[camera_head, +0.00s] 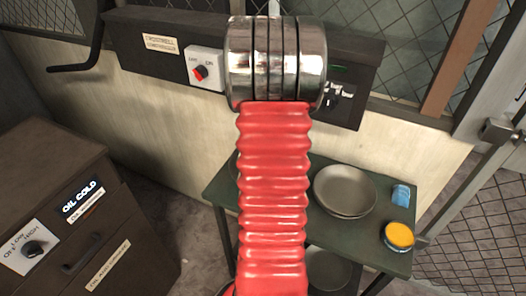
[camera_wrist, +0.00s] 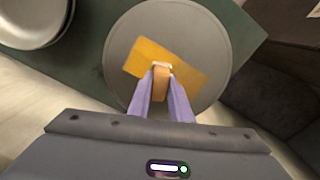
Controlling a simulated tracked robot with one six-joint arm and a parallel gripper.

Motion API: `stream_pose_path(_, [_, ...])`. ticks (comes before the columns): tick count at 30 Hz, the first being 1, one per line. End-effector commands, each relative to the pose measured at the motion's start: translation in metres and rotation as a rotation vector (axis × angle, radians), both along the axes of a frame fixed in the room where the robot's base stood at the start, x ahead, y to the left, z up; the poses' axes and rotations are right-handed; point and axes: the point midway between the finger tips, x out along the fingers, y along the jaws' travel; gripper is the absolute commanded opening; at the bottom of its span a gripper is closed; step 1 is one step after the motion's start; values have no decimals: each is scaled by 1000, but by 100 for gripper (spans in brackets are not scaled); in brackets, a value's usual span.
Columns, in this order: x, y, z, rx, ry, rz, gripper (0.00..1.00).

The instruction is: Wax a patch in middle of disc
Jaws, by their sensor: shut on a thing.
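In the wrist view a flat round grey disc (camera_wrist: 122,38) lies on the green table. A yellow-orange wax patch (camera_wrist: 190,79) forms a slanted band across its middle. My gripper (camera_wrist: 162,71), with two lilac fingers, is shut on a small orange block (camera_wrist: 161,85) with a whitish end. The block is over the patch; I cannot tell whether it touches the disc. In the head view my gripper and the disc are not visible; the red ribbed shape in the middle hides part of the table.
The green table (camera_head: 222,188) bears stacked grey bowls (camera_head: 345,189), a small blue object (camera_head: 401,195) and a round tin with orange content (camera_head: 399,236). A wall panel with a red knob (camera_head: 200,72) is behind. A brown cabinet (camera_head: 40,150) with an oil dial stands left.

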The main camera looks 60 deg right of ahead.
Motion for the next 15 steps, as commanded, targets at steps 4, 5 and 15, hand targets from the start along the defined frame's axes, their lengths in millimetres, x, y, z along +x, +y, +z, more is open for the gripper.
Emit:
stream_pose_path(4, [-10, -1, -1, 0, 0, -1, 0])
stream_pose_path(5, [-12, -1, -1, 0, 0, -1, 0])
stream_pose_path(15, [-27, -2, -2, 2, 1, 0, 0])
